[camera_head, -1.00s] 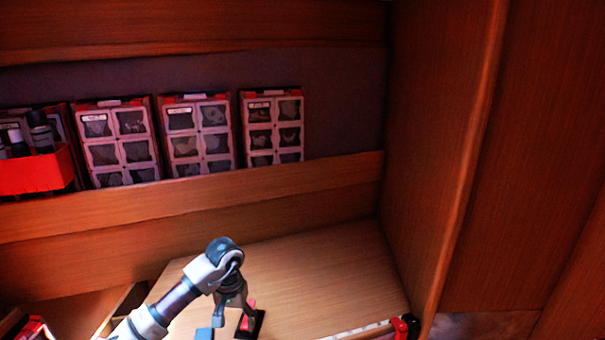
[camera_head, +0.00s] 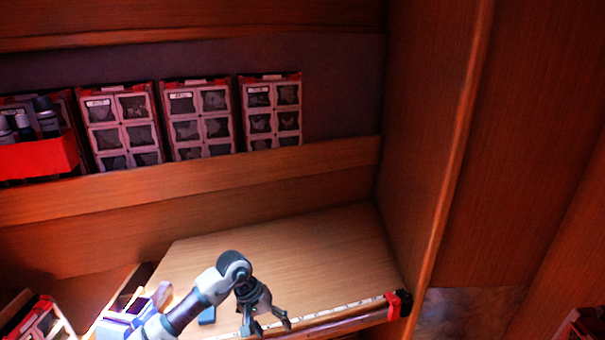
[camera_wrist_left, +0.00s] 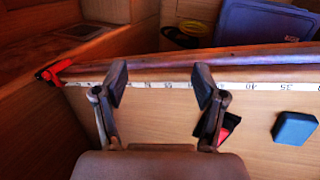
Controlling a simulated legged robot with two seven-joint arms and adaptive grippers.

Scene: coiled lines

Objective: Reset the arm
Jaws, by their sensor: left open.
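My left gripper (camera_head: 267,326) is open with nothing between its fingers. It is above the front edge of the wooden desk top (camera_head: 300,255). In the left wrist view its two fingers (camera_wrist_left: 160,78) stand apart over the desk edge. A black and red item (camera_wrist_left: 228,127) lies on the desk just beside the right finger, partly hidden by it. A small blue block (camera_wrist_left: 294,127) lies further right, and it also shows in the head view (camera_head: 207,316) beside my arm. My right gripper is not in view.
A measuring tape (camera_wrist_left: 180,84) runs along the desk edge to a red and black end piece (camera_head: 400,303). Wooden walls (camera_head: 420,150) close the right side. Several sample boxes (camera_head: 270,112) and a red bin (camera_head: 40,157) stand on the back shelf. The desk's middle is clear.

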